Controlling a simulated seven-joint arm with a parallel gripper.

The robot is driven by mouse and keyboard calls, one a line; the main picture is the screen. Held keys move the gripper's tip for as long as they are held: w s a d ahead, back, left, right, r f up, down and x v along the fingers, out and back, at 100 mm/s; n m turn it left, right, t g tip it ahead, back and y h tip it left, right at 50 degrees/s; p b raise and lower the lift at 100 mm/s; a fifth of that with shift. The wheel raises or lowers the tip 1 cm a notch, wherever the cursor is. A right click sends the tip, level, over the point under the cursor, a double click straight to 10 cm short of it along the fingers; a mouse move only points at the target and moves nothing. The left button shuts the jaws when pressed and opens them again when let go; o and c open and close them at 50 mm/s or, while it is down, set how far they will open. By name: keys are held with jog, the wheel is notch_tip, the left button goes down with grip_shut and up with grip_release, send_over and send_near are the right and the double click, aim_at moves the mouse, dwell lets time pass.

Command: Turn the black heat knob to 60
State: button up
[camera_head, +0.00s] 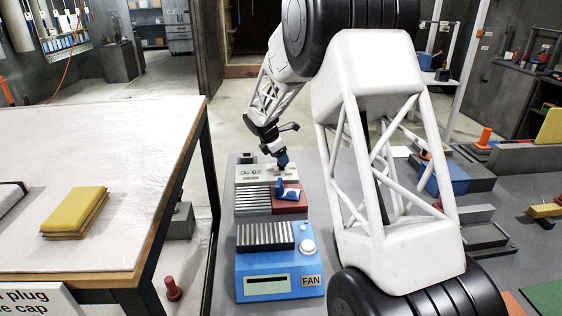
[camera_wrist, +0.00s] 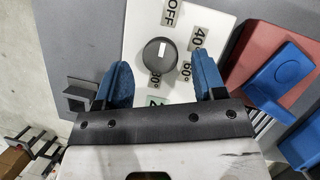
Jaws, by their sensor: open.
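The black heat knob (camera_wrist: 159,53) is round, on a pale control panel (camera_wrist: 135,30). Its white mark points up toward the OFF label (camera_wrist: 174,12). Around its right side and below are the 40° label (camera_wrist: 200,37), the 60° label (camera_wrist: 186,72) and a label that looks like 80° (camera_wrist: 153,83). My gripper (camera_wrist: 161,62) is open, its blue fingers apart to the left and right of the knob, with a visible gap on each side. In the head view, my gripper (camera_head: 282,160) is over the pale panel (camera_head: 248,177) and hides the knob.
A red block with a blue part (camera_head: 290,195) stands just in front of the panel, beside dark ribs. A blue FAN unit (camera_head: 265,265) with a white knob is nearer. A white-topped table (camera_head: 110,150) with yellow pads (camera_head: 75,212) stands at left.

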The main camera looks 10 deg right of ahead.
jog(key=shift+x, duration=1.15)
jog(key=c, duration=0.9)
